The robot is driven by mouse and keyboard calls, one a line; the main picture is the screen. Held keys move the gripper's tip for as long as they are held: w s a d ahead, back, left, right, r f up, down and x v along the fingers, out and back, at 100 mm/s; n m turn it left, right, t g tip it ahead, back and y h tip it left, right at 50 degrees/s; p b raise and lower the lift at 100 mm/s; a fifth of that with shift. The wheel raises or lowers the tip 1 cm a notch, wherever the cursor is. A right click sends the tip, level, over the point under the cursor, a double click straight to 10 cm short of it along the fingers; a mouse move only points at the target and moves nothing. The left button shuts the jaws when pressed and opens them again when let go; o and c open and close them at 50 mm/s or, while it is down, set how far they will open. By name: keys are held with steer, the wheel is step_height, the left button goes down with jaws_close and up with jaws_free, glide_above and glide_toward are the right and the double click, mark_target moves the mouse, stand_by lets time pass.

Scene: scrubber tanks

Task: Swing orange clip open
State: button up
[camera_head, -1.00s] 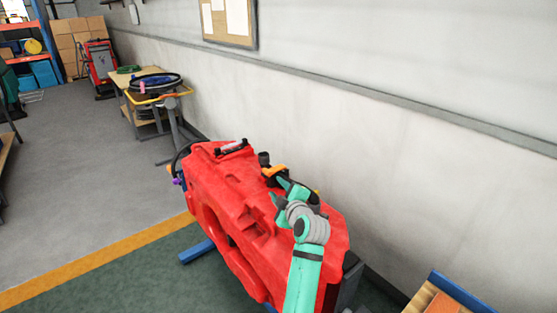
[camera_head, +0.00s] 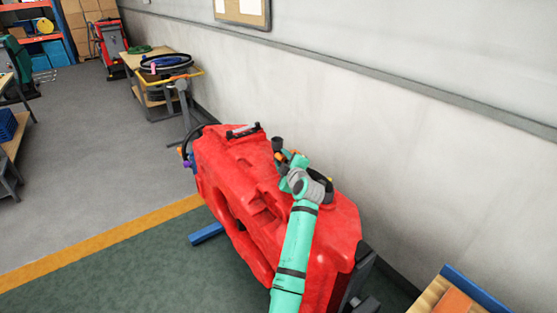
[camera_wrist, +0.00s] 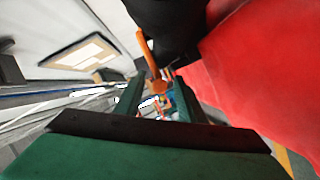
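The orange clip (camera_wrist: 149,60) shows in the wrist view as a thin bar on the side of a black fitting (camera_wrist: 170,28), with its rounded lower end between my fingertips. In the head view only small orange bits of the clip (camera_head: 283,155) show, mostly hidden behind my gripper (camera_head: 290,168). The fitting is on top of the red tank (camera_head: 240,168). In the wrist view my gripper (camera_wrist: 158,92) has its two green fingers apart, around or just short of the clip's end. I cannot tell whether they touch it.
The red tank also fills the right of the wrist view (camera_wrist: 265,60). The pale wall (camera_head: 400,140) runs close behind the tank. A cart (camera_head: 160,95) stands farther back, and a wooden box (camera_head: 455,298) is at the lower right.

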steer(key=shift+w+a, duration=0.3)
steer(key=shift+a, duration=0.35)
steer(key=shift+c, duration=0.6)
